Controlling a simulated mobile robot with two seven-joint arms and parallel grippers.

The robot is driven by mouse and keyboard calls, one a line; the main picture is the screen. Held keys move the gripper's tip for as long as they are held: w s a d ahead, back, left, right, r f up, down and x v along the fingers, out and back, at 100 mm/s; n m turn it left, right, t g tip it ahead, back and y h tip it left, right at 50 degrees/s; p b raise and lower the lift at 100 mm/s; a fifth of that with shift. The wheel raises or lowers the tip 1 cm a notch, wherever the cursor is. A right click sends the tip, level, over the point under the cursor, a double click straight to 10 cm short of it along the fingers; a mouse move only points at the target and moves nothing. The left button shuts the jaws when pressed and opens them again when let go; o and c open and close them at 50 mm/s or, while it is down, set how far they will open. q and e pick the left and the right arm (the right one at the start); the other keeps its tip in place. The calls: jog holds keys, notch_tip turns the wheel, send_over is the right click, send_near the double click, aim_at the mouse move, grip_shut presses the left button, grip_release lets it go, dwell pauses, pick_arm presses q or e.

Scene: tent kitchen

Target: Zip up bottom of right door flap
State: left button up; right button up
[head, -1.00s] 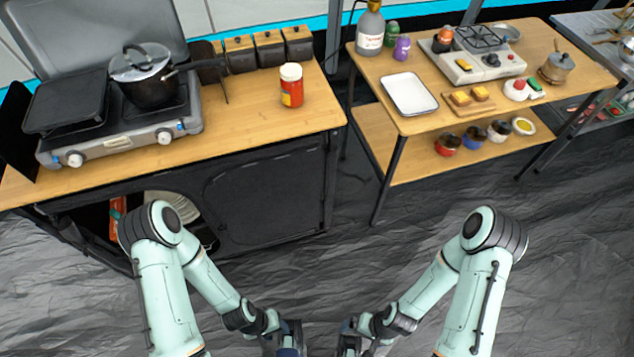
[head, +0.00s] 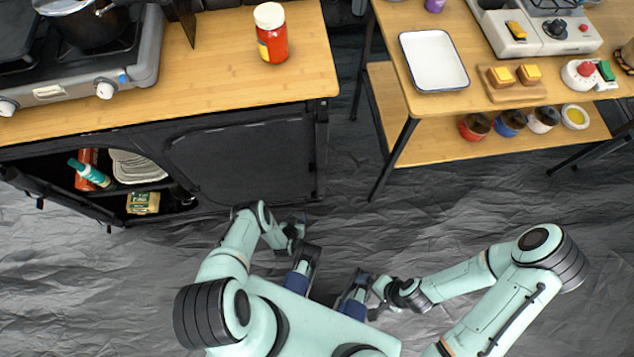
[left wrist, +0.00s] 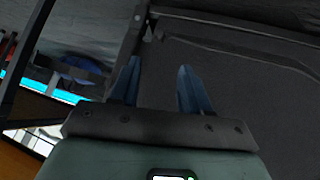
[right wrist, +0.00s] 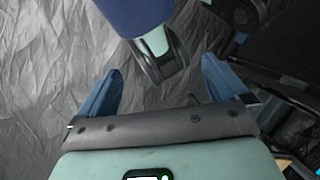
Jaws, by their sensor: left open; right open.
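The right door flap (head: 240,160) is a dark panel on the front of the black cabinet under the wooden counter. It hangs across the right half, with a curved seam along its upper left. I cannot make out the zip pull. My left gripper (head: 296,228) is just in front of the flap's bottom right corner. In the left wrist view its blue fingers (left wrist: 157,75) are open and empty, with the flap (left wrist: 240,85) behind them; contact cannot be told.
The cabinet's left compartment (head: 118,188) is open and holds bottles and packages. A red jar (head: 272,34) and a stove (head: 100,83) stand on the counter. A second wooden table (head: 392,82) stands at right. The grey floor sheet (head: 450,225) between is clear.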

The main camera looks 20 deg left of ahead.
pick_arm(q)
jog(key=b, duration=0.4)
send_near(306, 202)
jog(key=f, duration=0.2)
jog(key=shift+w+r+b+x, duration=0.15)
jog(key=shift+b+x, duration=0.55)
jog(key=shift+x, duration=0.45)
jog(key=shift+w+r+b+x, duration=0.15)
jog(key=shift+b+x, duration=0.55)
jog(key=shift+x, duration=0.4)
jog(key=shift+w+r+b+x, duration=0.15)
jog(key=shift+b+x, duration=0.55)
jog(key=shift+x, duration=0.45)
pick_arm(e)
jog(key=w+d+f+t+h, duration=0.1)
jog(key=w+d+f+t, duration=0.2)
jog(key=w+f, duration=0.5)
jog(key=shift+w+d+f+m, duration=0.3)
jog(key=shift+w+f, duration=0.05)
jog(key=shift+f, duration=0.05)
pick_arm(q)
jog(key=shift+a, duration=0.1)
grip_shut()
